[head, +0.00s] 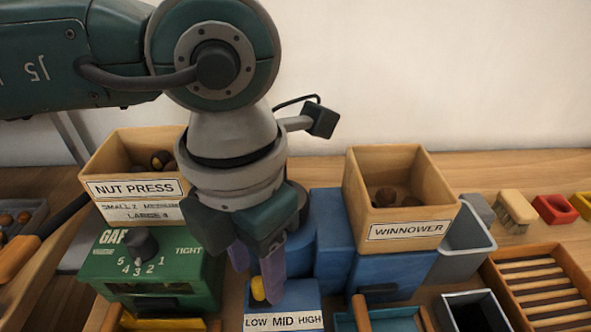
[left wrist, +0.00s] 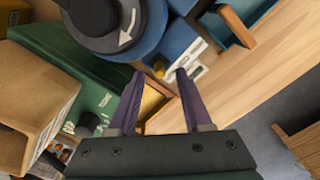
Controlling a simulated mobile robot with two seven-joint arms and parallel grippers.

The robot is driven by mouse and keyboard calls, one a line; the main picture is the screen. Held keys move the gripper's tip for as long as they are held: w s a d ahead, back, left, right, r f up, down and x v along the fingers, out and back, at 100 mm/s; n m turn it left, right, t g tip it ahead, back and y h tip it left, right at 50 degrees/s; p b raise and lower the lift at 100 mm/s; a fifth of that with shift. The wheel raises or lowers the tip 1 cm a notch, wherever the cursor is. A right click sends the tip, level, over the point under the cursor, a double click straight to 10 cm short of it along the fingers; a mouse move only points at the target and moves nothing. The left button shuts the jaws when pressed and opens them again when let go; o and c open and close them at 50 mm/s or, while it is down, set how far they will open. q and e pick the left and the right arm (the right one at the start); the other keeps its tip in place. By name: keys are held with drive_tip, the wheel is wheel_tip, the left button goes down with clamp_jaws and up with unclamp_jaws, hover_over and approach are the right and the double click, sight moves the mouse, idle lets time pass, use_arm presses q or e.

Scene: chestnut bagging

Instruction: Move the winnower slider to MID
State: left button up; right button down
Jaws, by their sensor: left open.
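The winnower is the blue machine with a wooden hopper (head: 398,200) labelled WINNOWER. Its yellow slider knob (head: 258,289) sits on the blue front box, above the word LOW on the white LOW MID HIGH label (head: 283,322). My left gripper (head: 255,268) is open, pointing down, with its purple fingers close around or just above the knob; I cannot tell if they touch it. In the left wrist view the knob (left wrist: 160,68) shows between the open fingertips (left wrist: 160,76), with the label (left wrist: 198,65) beside the right finger. My right gripper is out of view.
The green nut press (head: 160,265) with its dial and wooden hopper (head: 105,165) stands close to the left. A grey bin (head: 465,245), a slatted wooden tray (head: 495,268), a brush (head: 516,208) and a red block (head: 555,209) lie to the right.

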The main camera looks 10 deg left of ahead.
use_arm(q)
drive_tip(key=shift+f, duration=1.1)
drive_tip(key=shift+c, duration=0.2)
drive_tip(key=shift+w, duration=0.1)
clamp_jaws()
idle(0.4)
